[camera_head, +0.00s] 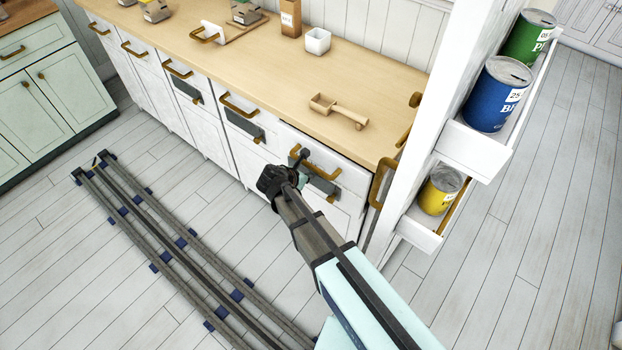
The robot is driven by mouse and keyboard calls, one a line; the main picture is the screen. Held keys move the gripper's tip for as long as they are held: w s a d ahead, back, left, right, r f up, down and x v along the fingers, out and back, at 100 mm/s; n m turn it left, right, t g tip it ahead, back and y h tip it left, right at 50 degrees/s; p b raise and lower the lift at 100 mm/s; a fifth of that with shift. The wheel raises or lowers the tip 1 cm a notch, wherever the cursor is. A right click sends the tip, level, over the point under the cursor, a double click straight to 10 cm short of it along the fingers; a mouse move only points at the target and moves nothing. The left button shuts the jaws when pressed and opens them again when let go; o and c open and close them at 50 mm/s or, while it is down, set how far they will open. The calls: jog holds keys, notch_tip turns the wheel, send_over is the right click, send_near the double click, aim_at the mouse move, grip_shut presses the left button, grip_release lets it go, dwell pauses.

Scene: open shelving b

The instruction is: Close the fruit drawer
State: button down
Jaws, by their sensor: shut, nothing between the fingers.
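A row of white drawers with brass handles runs under the wooden counter. Three carry dark grey label plates, whose writing is too small to read, so I cannot tell which is the fruit drawer. My gripper (303,154) is shut and empty at the front of the rightmost labelled drawer (345,172), close to its handle and label plate. My gripper and wrist hide part of that front, and I cannot tell whether they touch. The middle labelled drawer (262,110) and the left labelled drawer (189,76) look flush or nearly so.
A wooden scoop (338,109) and a white cup (317,41) sit on the counter (270,75). At the right, a tall white unit (432,110) has pulled-out shelves with a blue can (490,98), green can (527,38) and yellow can (440,190).

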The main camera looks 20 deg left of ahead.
jog(key=shift+s, duration=0.1)
dwell(0.3)
jog(key=s+a+f+b+v, duration=0.1)
jog(key=s+f+b+v, duration=0.1)
jog(key=v, duration=1)
jog(key=s+a+f+n+t+b, duration=0.1)
jog(key=s+f+t+b, duration=0.15)
jog(key=f+b, duration=0.75)
jog(key=s+a+f+t+b, duration=0.1)
jog(key=f+t+b, duration=0.3)
jog(key=b, duration=1.2)
notch_tip(320, 180, up, 6)
jog(key=d+t+h, duration=0.2)
jog(key=b+x, duration=0.2)
jog(key=x, duration=1.2)
jog(key=shift+m, duration=0.4)
